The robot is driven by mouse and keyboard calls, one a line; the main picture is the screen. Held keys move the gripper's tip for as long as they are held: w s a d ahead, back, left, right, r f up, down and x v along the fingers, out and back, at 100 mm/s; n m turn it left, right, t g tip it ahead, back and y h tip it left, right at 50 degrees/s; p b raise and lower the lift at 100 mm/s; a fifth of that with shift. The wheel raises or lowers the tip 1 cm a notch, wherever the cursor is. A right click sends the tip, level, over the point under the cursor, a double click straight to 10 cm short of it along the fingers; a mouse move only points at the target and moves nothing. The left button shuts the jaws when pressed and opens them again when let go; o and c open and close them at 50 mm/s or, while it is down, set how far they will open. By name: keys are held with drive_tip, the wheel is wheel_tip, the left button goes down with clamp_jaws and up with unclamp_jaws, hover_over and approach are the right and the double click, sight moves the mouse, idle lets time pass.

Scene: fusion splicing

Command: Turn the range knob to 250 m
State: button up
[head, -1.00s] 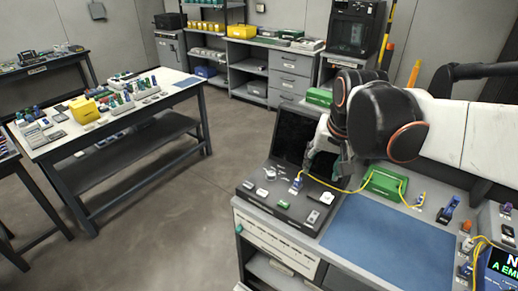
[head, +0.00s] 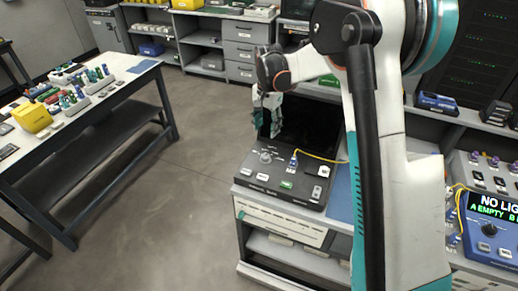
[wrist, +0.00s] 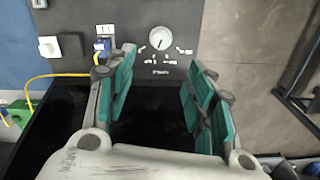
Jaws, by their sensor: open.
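The range knob (wrist: 160,38) is a round, pale dial on the dark panel (wrist: 140,12) in the wrist view, with small labels around its lower side. Its pointer line is faint, and I cannot read the setting. It also shows in the head view (head: 266,157), at the back left of the panel. My gripper (wrist: 160,62) is open and empty, its teal fingers spread wide. In the wrist view the knob lies beyond the fingertips, roughly centred between them. In the head view my gripper (head: 268,116) hangs above the panel, apart from the knob.
A blue plug (wrist: 102,46) with a yellow cable (wrist: 55,76) stands beside the left finger. A black screen (head: 306,128) rises behind the panel. My arm hides part of the bench's blue mat. Open floor lies left of the bench.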

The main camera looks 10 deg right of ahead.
sight(266, 156)
wheel_tip(266, 156, down, 14)
drive_tip(key=b, duration=0.3)
drive_tip(key=shift+w+f+b, duration=0.1)
drive_tip(key=shift+w+b, duration=0.05)
drive_tip(key=shift+b, duration=0.2)
drive_tip(key=c, duration=1.1)
